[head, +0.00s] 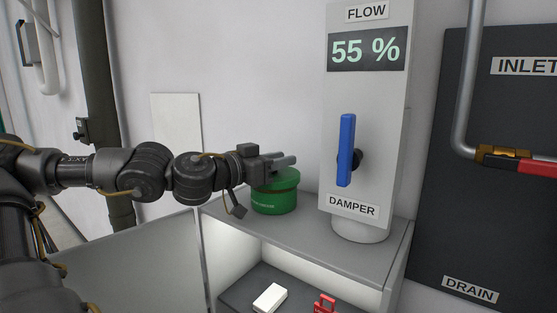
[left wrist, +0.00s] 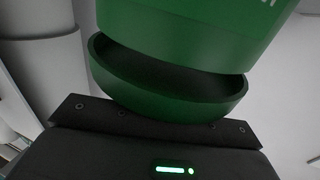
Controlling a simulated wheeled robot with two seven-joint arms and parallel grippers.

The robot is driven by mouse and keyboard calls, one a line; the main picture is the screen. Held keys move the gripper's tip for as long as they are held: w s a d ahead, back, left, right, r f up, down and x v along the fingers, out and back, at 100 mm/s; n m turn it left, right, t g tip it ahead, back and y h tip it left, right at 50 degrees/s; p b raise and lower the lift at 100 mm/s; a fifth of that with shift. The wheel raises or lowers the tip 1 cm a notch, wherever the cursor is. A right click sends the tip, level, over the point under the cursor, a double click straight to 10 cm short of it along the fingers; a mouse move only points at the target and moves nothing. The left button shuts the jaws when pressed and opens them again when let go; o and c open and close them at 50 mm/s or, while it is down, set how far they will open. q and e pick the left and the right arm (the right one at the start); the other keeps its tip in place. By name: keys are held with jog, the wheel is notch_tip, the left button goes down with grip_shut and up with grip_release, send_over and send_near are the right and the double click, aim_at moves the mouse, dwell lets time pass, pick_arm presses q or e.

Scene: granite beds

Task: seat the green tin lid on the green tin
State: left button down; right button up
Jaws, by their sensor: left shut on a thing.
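The green tin (head: 274,203) stands upright on the grey top of a cabinet. The green lid (head: 283,179) is at its top in the head view. My left gripper (head: 284,161) is over the lid and shut on it; the fingers hide part of its top. In the left wrist view the lid (left wrist: 165,92) sits against the dark gripper body with its hollow dark inside facing the tin (left wrist: 190,30). A gap shows between the two, and the lid looks offset or tilted to the tin. I cannot tell whether they touch. My right gripper is not in view.
The damper column (head: 365,110) with a blue lever (head: 346,150) stands just right of the tin. Below the cabinet top (head: 310,232), a lit open compartment holds a white block (head: 270,298) and a red item (head: 324,304). A dark panel (head: 490,200) is at the right.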

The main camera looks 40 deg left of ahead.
pick_arm(q)
jog(key=shift+f, duration=0.25)
jog(key=c, duration=1)
grip_release()
jog(key=shift+s, duration=0.15)
jog(key=s+b, duration=0.1)
jog(key=s, duration=0.2)
jog(key=s+a+b, duration=0.1)
jog(key=s+b, duration=0.1)
jog(key=s, duration=0.1)
jog(key=s+b, duration=0.2)
jog(key=s, duration=0.1)
jog(key=shift+a, duration=0.25)
jog(key=shift+s+a, duration=0.15)
jog(key=shift+s, duration=0.6)
